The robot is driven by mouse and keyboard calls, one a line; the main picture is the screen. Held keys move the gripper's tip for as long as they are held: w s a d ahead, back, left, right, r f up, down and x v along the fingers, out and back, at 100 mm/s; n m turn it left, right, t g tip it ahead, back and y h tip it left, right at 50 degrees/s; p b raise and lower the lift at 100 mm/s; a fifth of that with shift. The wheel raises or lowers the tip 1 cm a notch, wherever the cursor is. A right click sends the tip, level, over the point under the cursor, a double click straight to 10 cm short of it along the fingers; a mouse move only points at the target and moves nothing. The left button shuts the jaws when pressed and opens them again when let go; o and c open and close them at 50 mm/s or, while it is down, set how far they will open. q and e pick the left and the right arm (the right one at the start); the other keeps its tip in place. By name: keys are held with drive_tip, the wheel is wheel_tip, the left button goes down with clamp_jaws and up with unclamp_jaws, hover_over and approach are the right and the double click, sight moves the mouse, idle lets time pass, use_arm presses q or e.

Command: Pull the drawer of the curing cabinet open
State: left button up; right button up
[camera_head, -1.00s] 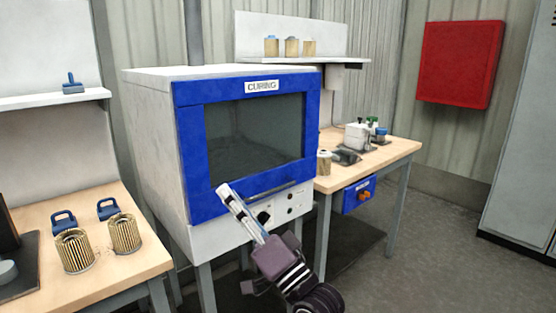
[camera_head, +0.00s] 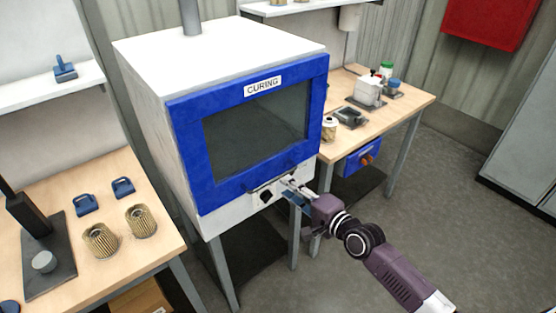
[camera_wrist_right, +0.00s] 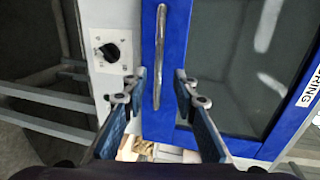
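The curing cabinet (camera_head: 156,120) is a white box with a blue-framed, dark-windowed front (camera_head: 185,150) that is shut. A slim metal handle bar runs along the lower blue frame, partly hidden by the gripper in the head view; it shows clearly in the right wrist view (camera_wrist_right: 160,50). My right gripper (camera_head: 290,184) is at the lower right of the front. In the right wrist view its fingers (camera_wrist_right: 160,88) are open, one on each side of the handle bar's line. I cannot tell whether they touch it. My left gripper is not in view.
A black knob (camera_wrist_right: 110,52) sits on the white panel below the blue front. A workbench with filter cartridges (camera_head: 141,221) stands at the left, another bench (camera_head: 412,101) at the right. The floor (camera_head: 440,190) in front on the right is clear.

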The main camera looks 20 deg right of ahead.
sight(275, 180)
drive_tip(key=shift+x, duration=3.85)
drive_tip(key=shift+f, duration=0.1)
drive_tip(key=shift+c, duration=0.2)
clamp_jaws()
